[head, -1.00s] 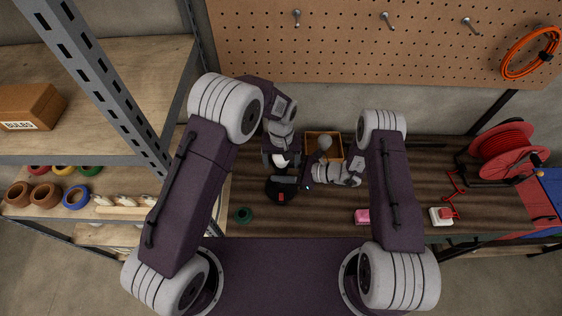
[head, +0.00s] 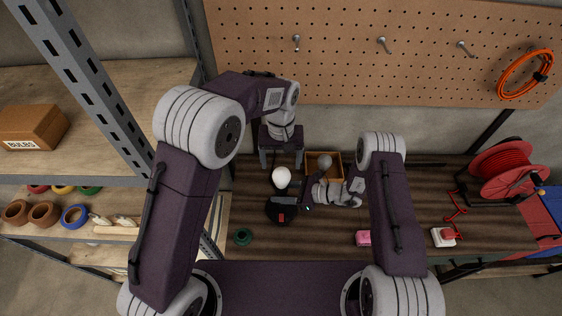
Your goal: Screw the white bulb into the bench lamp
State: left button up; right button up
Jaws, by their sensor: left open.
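The white bulb (head: 281,175) stands above the black bench lamp (head: 281,214), which has a red switch on its base. The bulb looks seated at the top of the lamp, but its lower end is too small to tell how it sits. My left gripper (head: 281,162) is open and empty, just beyond the bulb, with its two fingers spread apart. My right gripper (head: 291,202) reaches in from the right at the lamp, below the bulb. Its fingers overlap the lamp, and I cannot tell whether they grip it.
A wooden box (head: 335,157) with a grey bulb (head: 324,162) stands behind my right arm. A green ring (head: 243,237), a pink block (head: 363,238) and a white-and-red switch box (head: 443,237) lie on the bench (head: 400,220). A red cable reel (head: 500,170) stands far right.

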aim_at(281, 171)
jog(key=o, duration=0.3)
pick_arm(q)
notch_tip(281, 171, down, 3)
jog(key=b, duration=0.3)
jog(key=shift+d, duration=0.1)
pick_arm(e)
jog(key=v, duration=0.9)
jog(key=shift+r, duration=0.1)
